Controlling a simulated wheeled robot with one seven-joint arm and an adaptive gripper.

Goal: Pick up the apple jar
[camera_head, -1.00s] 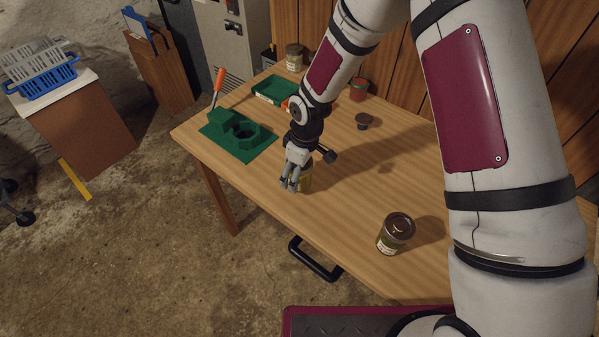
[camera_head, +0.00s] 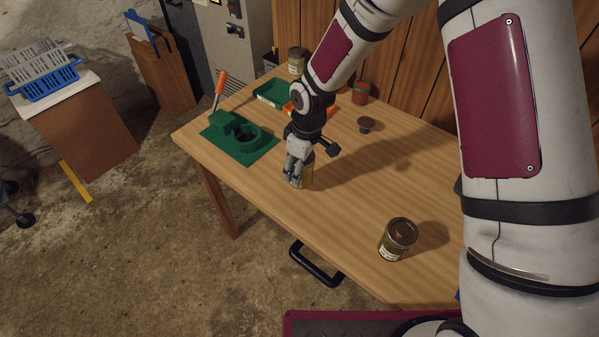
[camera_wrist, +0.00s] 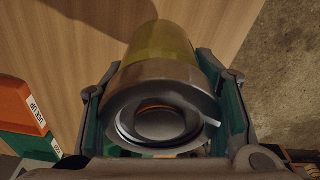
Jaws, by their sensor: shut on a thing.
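My gripper (camera_head: 297,176) is shut on a yellow jar (camera_head: 309,170) near the table's front left edge. In the wrist view the jar shows lid-first, with a metal-rimmed lid (camera_wrist: 160,118) and yellow glass (camera_wrist: 160,42) beyond it. The fingers (camera_wrist: 165,105) stand on both sides of the jar. Its label is hidden, so I cannot read whether it says apple. It appears upright; whether its base clears the table is hard to tell. Another jar (camera_head: 398,240) with a brown lid and pale label stands apart at the front right.
A green fixture (camera_head: 250,150) with a hollow lies left on the wooden table (camera_head: 340,215). The middle of the table is clear.

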